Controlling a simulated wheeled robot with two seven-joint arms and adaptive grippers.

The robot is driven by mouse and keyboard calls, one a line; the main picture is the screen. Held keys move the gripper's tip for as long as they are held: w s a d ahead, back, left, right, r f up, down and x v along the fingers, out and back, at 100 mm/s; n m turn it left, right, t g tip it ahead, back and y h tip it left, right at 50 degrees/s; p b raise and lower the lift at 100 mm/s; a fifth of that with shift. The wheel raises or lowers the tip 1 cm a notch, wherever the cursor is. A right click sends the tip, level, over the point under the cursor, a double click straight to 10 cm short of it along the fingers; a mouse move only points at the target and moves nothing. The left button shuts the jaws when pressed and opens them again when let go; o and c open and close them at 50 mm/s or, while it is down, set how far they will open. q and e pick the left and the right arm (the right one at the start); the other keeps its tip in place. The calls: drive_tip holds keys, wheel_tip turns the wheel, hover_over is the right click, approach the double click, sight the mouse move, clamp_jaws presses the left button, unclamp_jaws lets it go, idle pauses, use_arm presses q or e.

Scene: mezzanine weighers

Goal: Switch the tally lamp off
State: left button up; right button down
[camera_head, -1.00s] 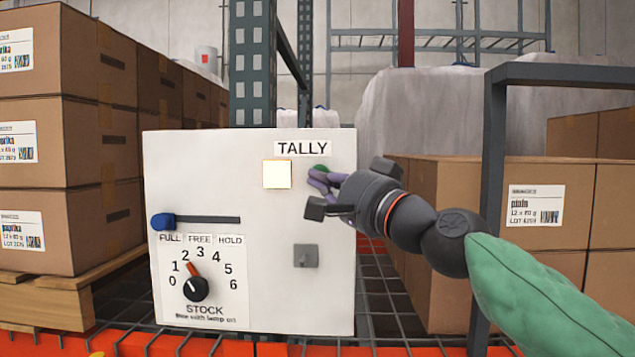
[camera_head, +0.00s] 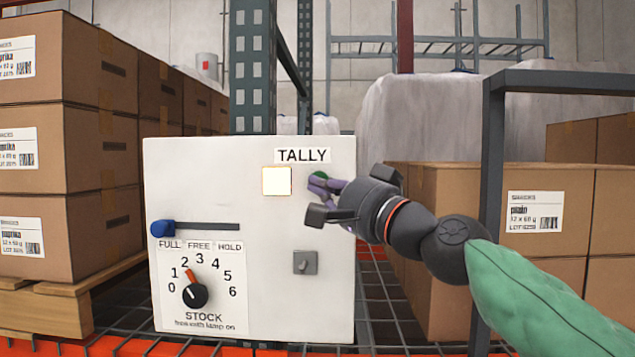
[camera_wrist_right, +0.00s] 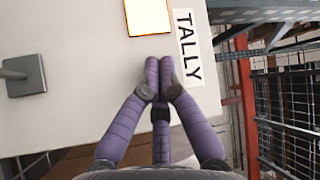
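The tally lamp is a square, glowing cream-white light (camera_head: 277,181) under the TALLY label (camera_head: 302,156) on a white panel (camera_head: 200,190). It also glows at the top of the right wrist view (camera_wrist_right: 147,16). A green button (camera_head: 319,175) sits right of the lamp, partly hidden by my fingers. My right gripper (camera_head: 317,185) has its purple fingers together at this button. In the right wrist view the closed fingertips (camera_wrist_right: 159,62) hide the button, and I cannot tell whether they touch it. My left gripper is not in view.
The panel also has a blue slider (camera_head: 162,229), a STOCK knob (camera_head: 195,295) pointing near 2, and a small grey switch (camera_head: 305,262). Stacked cartons stand left (camera_head: 95,160) and right (camera_head: 545,215). A dark metal frame (camera_head: 493,150) rises near my right arm.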

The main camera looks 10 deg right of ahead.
drive_tip(key=shift+w, duration=0.15)
idle(0.3)
drive_tip(key=shift+w+d, duration=0.1)
drive_tip(key=shift+w, duration=0.2)
drive_tip(key=shift+s, duration=0.45)
drive_tip(key=s+a+p, duration=0.1)
drive_tip(key=s+p, duration=0.2)
drive_tip(key=s, duration=0.2)
drive_tip(key=shift+s+a+p, duration=0.35)
drive_tip(key=shift+s, duration=0.05)
idle(0.4)
drive_tip(key=shift+w, duration=0.1)
